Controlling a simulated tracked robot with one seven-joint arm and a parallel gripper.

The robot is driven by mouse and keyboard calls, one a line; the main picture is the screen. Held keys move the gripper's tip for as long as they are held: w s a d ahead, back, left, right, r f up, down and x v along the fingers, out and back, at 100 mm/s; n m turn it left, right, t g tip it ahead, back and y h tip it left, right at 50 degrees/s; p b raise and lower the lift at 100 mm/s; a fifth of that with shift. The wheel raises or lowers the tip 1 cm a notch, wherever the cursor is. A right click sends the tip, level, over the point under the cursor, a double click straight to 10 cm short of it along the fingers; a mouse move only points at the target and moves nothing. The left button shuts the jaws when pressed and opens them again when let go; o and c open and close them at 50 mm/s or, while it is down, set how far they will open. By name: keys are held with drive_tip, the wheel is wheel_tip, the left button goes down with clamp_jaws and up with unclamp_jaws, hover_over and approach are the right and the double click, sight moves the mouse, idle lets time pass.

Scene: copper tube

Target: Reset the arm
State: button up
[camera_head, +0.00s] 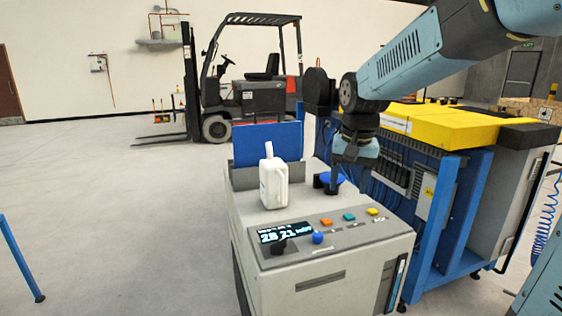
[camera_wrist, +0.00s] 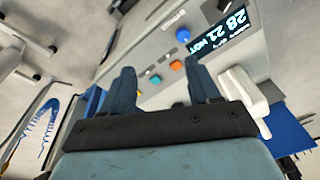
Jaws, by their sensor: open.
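My arm reaches in from the upper right of the head view. My gripper (camera_head: 333,180) points down over the top of the grey machine (camera_head: 330,275), to the right of a white jug (camera_head: 273,182). In the wrist view my gripper (camera_wrist: 163,82) shows two dark fingers set wide apart with nothing between them. The white jug (camera_wrist: 243,92) lies just right of the right finger there and appears apart from it. In the head view the jug stands upright on the machine.
The machine's panel has a lit display (camera_head: 285,233), a blue knob (camera_head: 317,238) and coloured buttons (camera_head: 349,217). A blue-framed bench with a yellow top (camera_head: 440,122) stands close on the right. A forklift (camera_head: 255,95) stands behind. The floor at left is mostly clear.

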drive_tip(key=s+d+r+n+t, duration=0.1)
drive_tip(key=s+d+t, duration=0.1)
drive_tip(key=s, duration=0.7)
drive_tip(key=s+d+r+n+t, duration=0.1)
drive_tip(key=s+d, duration=0.4)
drive_tip(key=s, duration=0.4)
drive_tip(key=shift+t, duration=0.4)
